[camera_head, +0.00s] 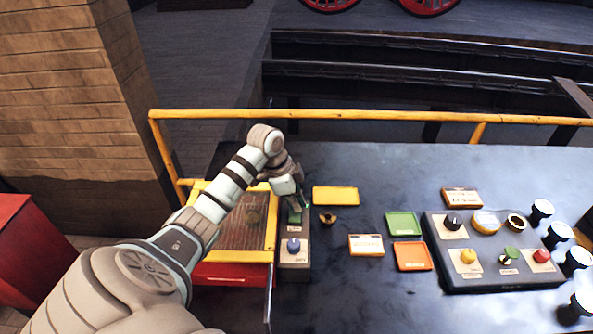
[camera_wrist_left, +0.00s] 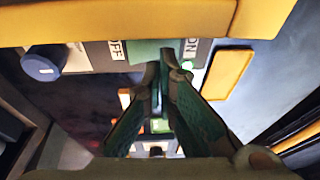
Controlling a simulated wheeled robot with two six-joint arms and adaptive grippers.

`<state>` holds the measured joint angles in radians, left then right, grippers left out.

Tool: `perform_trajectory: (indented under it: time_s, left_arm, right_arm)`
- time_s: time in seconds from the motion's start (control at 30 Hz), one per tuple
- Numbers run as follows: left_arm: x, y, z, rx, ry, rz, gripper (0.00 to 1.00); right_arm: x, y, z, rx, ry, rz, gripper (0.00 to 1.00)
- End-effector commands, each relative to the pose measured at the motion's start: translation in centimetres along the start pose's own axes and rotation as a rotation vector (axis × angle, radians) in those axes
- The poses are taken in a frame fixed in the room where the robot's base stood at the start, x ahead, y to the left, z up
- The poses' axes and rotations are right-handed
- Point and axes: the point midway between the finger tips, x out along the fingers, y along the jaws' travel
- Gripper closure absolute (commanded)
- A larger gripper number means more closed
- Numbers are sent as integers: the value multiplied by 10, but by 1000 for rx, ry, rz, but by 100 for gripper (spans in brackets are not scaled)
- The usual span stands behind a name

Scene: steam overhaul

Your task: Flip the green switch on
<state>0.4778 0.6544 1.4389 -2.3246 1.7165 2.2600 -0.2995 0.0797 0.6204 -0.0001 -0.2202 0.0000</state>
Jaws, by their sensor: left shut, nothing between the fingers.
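The green switch (camera_head: 295,216) sits at the far end of a narrow grey box (camera_head: 296,262), partly hidden by my left gripper (camera_head: 303,205). In the left wrist view, the green switch (camera_wrist_left: 145,49) lies between an OFF label on the left and an ON label on the right. My left gripper (camera_wrist_left: 168,64) is shut and empty there, its fingertips over the switch toward the ON side. I cannot tell whether they touch it or which way the switch is tilted. My right gripper is not in view.
A blue knob (camera_head: 293,245) is on the same box, nearer me. A yellow-framed mesh tray (camera_head: 242,256) stands to the left. Coloured plates and a control panel (camera_head: 505,278) with several knobs lie to the right. A yellow rail (camera_head: 370,115) runs along the back.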

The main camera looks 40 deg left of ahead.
Motion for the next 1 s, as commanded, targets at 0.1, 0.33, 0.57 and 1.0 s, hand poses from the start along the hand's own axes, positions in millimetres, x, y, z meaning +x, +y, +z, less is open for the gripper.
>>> perform_trajectory:
  time_s: [0.1, 0.33, 0.57, 1.0]
  left_arm:
    - [-31, -5, -6, -5, -1, -2, 100]
    - [-76, -23, -4, -9, 1, -8, 100]
    - [-116, -36, -3, -8, 1, -6, 100]
    - [-128, -39, -3, -8, 0, -2, 100]
  right_arm:
    - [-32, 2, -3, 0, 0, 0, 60]
    - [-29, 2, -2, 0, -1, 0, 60]
    - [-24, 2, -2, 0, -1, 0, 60]
    - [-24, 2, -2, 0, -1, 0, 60]
